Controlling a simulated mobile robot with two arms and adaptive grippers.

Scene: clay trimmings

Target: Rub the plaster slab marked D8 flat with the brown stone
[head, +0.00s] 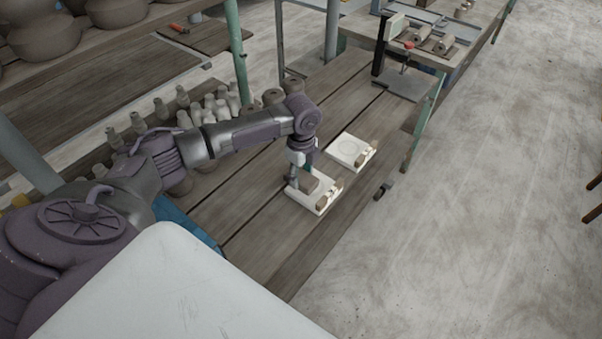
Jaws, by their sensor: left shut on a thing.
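Two pale plaster slabs lie on the wooden bench. The nearer slab (328,186) is under my left gripper (300,178), and the farther slab (346,148) has a faint ring on its face. I cannot read a D8 mark on either one. My left gripper points down over the nearer slab and is shut on a brown block, seemingly the brown stone (309,184). The stone is at the slab's top, partly hidden by the gripper; I cannot tell whether it touches. Small brown pieces sit at the right edges of both slabs. My right gripper is out of view.
The plank bench (262,208) is clear in front of the slabs. Several small pale bottles (222,104) stand behind my left arm. A green post (235,45) rises behind. A tool stand (405,72) is at the bench's far end. Open floor lies right.

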